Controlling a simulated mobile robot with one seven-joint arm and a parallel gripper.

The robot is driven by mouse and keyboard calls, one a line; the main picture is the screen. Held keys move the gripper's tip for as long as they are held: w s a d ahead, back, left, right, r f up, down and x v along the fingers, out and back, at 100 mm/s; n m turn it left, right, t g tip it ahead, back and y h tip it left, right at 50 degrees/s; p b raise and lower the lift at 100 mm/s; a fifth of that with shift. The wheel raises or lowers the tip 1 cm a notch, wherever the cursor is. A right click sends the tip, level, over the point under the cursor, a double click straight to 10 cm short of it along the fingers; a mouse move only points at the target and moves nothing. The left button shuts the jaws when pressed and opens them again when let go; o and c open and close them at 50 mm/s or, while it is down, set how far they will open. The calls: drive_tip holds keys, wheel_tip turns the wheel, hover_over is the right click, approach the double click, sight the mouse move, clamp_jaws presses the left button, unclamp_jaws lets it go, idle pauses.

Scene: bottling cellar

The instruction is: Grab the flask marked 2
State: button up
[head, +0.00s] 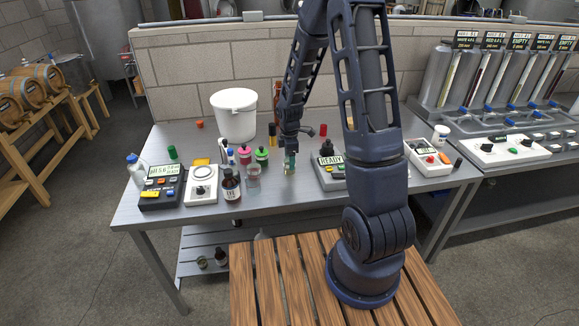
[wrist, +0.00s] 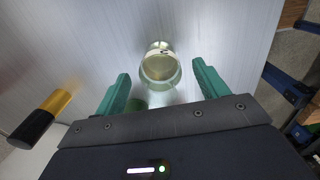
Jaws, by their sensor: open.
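My gripper (head: 290,158) points down over the middle of the steel table, its teal fingers spread apart. In the wrist view, a small clear glass flask (wrist: 160,68) with a pale yellowish-green tint lies ahead of the fingers, between their lines. No grip on it shows, and the gap looks empty of anything held. In the head view a small glass vessel (head: 289,171) shows at the fingertips, partly hidden by them. I cannot read a number 2 on it. A clear beaker-like glass (head: 253,177) stands to its left.
A brown labelled bottle (head: 231,186), scale (head: 201,186) and green-topped bottle (head: 262,156) stand left. A READY device (head: 329,174) is close on the right. A white bucket (head: 233,112) stands behind. A yellow-black cylinder (wrist: 40,118) lies left in the wrist view.

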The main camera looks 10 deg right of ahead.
drive_tip(key=shift+f, duration=0.35)
drive_tip(key=c, duration=1.2)
drive_tip(key=shift+o, duration=0.2)
drive_tip(key=shift+r, duration=0.1)
